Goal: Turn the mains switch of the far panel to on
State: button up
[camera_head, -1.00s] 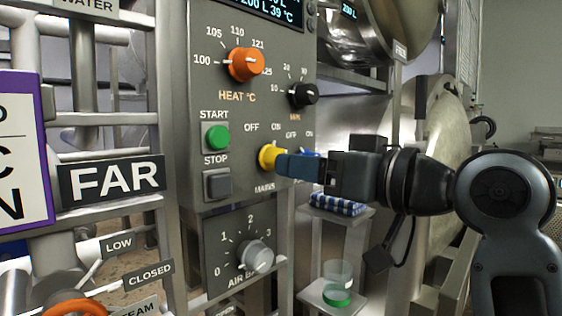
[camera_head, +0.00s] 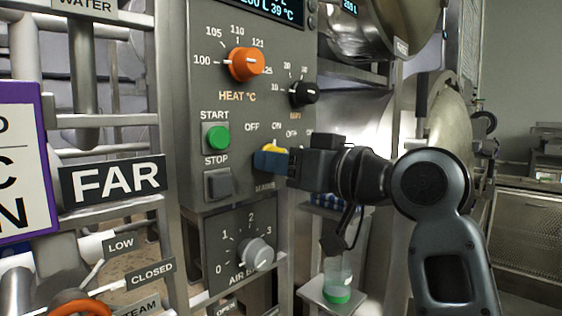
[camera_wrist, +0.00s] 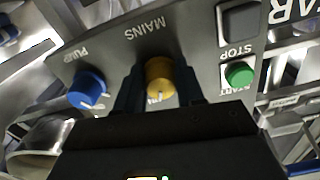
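The mains switch is a yellow knob (camera_head: 273,147) on the grey far panel (camera_head: 233,117), below OFF and ON labels and above the MAINS label. My gripper (camera_head: 270,160) is at the knob, its blue fingers covering most of it in the head view. In the wrist view, which shows the panel upside down, the yellow knob (camera_wrist: 160,76) sits between the two dark fingertips of my gripper (camera_wrist: 160,88), one on each side. I cannot tell whether the fingers press on it. The knob's pointer direction is not clear.
A blue pump knob (camera_wrist: 88,90) sits close beside the mains knob. The green START button (camera_head: 216,138), grey STOP button (camera_head: 218,183), orange heat knob (camera_head: 246,65), black knob (camera_head: 304,93) and air knob (camera_head: 259,254) surround it. A FAR sign (camera_head: 112,180) hangs to the left.

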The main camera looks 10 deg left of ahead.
jog(key=c, duration=0.5)
jog(key=shift+r+m+p, duration=0.1)
jog(key=shift+m+p, duration=0.4)
jog(key=shift+p, duration=0.1)
jog(key=shift+m, duration=0.3)
jog(key=o, duration=1)
jog(key=shift+s+d, duration=0.1)
jog(key=b+v, duration=0.1)
jog(key=v, duration=0.6)
jog(key=shift+s+d, duration=0.2)
